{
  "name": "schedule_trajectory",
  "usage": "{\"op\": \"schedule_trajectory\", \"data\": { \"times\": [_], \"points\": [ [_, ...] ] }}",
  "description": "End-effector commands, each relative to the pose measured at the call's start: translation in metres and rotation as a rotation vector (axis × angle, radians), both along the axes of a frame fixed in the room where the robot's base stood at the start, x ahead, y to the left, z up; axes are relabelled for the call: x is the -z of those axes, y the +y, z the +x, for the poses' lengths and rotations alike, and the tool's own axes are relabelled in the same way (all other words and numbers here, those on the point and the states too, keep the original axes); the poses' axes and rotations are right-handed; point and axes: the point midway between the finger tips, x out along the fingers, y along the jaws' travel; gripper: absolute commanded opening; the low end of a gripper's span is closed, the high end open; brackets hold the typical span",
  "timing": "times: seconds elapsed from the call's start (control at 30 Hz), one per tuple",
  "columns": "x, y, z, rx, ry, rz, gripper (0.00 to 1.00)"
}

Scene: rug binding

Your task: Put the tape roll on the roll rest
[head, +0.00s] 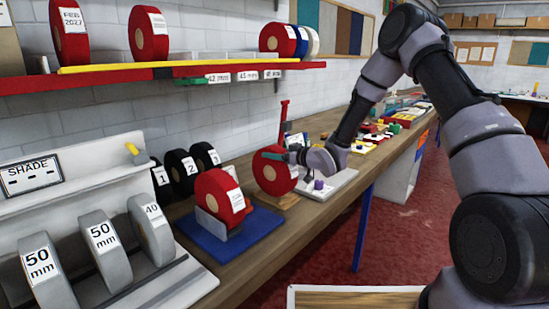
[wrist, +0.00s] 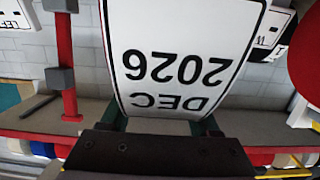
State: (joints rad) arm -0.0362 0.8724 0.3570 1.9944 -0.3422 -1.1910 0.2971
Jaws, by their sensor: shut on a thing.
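My gripper (head: 277,157) is shut on a red tape roll (head: 270,177), with a teal finger across its upper part. The roll stands upright with a white label on its right side. In the wrist view my gripper (wrist: 160,124) closes around the roll's label (wrist: 180,50), which reads DEC 2026 upside down. To the left, another red roll (head: 218,192) stands in a grey holder on a blue base (head: 245,232). I cannot tell for certain which is the roll rest.
Black numbered rolls (head: 182,172) and a grey rack (head: 165,275) with grey rolls stand to the left. A red post (head: 283,122) rises behind the held roll. A white board (head: 333,185) with small parts lies to the right. A shelf (head: 190,67) with rolls hangs above.

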Motion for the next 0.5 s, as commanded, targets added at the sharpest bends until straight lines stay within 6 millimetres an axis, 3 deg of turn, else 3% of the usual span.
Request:
{"op": "schedule_trajectory", "data": {
  "times": [0.1, 0.43, 0.47, 0.5],
  "points": [
    [0.0097, 0.0009, 0.0003, 0.0, -0.003, 0.002, 0.0],
    [0.0126, 0.0003, 0.0005, 0.0, -0.003, 0.002, 0.0],
    [0.0135, -0.0001, 0.0002, 0.001, -0.001, 0.001, 0.7],
    [0.0133, 0.0, 0.0002, 0.001, -0.001, 0.001, 0.85]
  ]
}}
